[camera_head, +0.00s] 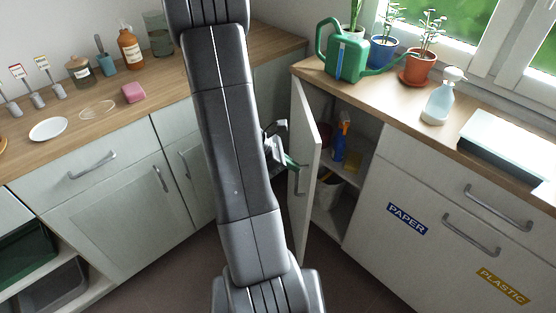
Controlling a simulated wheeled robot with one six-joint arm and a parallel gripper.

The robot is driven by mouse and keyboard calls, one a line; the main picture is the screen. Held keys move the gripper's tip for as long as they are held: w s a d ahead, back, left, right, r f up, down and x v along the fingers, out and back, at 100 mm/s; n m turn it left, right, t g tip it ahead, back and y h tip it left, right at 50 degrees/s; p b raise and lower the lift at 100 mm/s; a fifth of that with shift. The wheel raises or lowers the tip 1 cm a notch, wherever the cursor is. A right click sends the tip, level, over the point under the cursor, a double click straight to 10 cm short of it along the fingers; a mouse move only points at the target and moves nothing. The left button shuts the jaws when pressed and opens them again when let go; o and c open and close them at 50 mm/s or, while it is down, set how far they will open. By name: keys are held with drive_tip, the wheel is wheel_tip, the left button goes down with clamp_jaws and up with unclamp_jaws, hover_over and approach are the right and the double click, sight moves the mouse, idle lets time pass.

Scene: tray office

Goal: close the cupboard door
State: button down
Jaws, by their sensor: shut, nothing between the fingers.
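The cupboard door (304,169) is a white panel that stands open, swung out toward me from the left side of the cupboard (333,170) under the right counter. A blue bottle with an orange top stands inside on the shelf, and a pale container sits lower down. My gripper (287,163) is mostly hidden behind my own arm. The part that shows is beside the left, outer face of the door, near its handle (299,182). It is shut and holds nothing. I cannot tell whether it touches the door.
Drawers marked PAPER (407,219) and PLASTIC (502,286) are right of the cupboard. Left cabinets (118,200) are close by. Floor (321,254) shows below the door.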

sight(311, 167)
drive_tip(key=shift+d+r, duration=0.1)
drive_tip(key=shift+d, duration=1.35)
drive_tip(key=shift+d, duration=0.1)
drive_tip(key=shift+d+b, duration=0.55)
drive_tip(key=w+d+n+t+y+b, duration=0.1)
drive_tip(key=w+d+n+t+b, duration=0.1)
drive_tip(key=d, duration=0.8)
drive_tip(key=w+d+n+t+y+b, duration=0.1)
drive_tip(key=w+d+n+t+b, duration=0.2)
drive_tip(key=d+b, duration=0.4)
drive_tip(key=w+d+n, duration=0.1)
drive_tip(key=d+n, duration=0.1)
drive_tip(key=d, duration=0.2)
drive_tip(key=shift+w+r+n+t, duration=0.15)
drive_tip(key=shift+r+n+t, duration=0.15)
drive_tip(key=shift+d, duration=0.1)
